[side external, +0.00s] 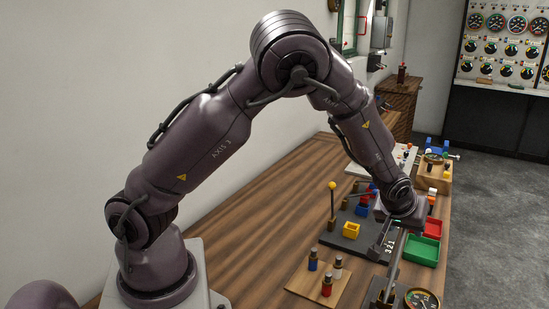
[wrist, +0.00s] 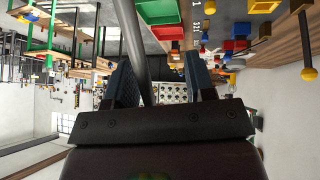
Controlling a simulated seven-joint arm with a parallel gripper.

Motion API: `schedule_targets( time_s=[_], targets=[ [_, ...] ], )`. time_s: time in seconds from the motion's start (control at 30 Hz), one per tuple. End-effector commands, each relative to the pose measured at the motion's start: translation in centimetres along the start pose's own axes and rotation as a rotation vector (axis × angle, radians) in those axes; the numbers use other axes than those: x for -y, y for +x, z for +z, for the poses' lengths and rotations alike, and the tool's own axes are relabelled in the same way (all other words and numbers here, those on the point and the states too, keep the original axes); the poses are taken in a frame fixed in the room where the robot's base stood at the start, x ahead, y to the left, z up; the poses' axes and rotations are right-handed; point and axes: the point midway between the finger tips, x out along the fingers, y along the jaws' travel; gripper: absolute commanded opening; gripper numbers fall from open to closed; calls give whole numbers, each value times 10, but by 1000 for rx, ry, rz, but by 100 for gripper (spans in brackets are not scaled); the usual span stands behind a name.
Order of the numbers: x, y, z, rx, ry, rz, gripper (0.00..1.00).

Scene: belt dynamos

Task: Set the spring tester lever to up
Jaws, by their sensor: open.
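A grey metal bar (side external: 393,264), which looks like the spring tester lever, rises steeply from a dark base beside a round gauge (side external: 422,300). Its upper end reaches the area under my gripper (side external: 402,222). In the wrist view the bar (wrist: 134,42) passes between the two fingers of my open gripper (wrist: 163,75), closer to the left finger. I cannot tell whether it touches that finger. The bar's far end is hidden behind the gripper body. In the side view the fingers are mostly hidden by the wrist.
A black plate with numerals (side external: 388,243) lies beside the bar. A yellow-ball post (side external: 332,187), a yellow block (side external: 351,230), a green tray (side external: 423,249) and a board with several small cylinders (side external: 318,284) are close by. Open bench lies left of these.

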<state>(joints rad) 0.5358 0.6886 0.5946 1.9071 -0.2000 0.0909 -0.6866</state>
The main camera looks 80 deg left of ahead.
Motion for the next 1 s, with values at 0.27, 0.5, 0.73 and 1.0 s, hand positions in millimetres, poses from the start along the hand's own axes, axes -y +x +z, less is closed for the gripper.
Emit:
schedule_targets(
  time_s=[0.27,0.5,0.73,1.0],
  targets=[
    [6,23,-2,135,-33,-2,50],
    [12,50,2,294,-66,-1,50],
    [17,81,13,488,-101,-1,50],
    [19,82,12,599,-119,2,50]
  ],
)
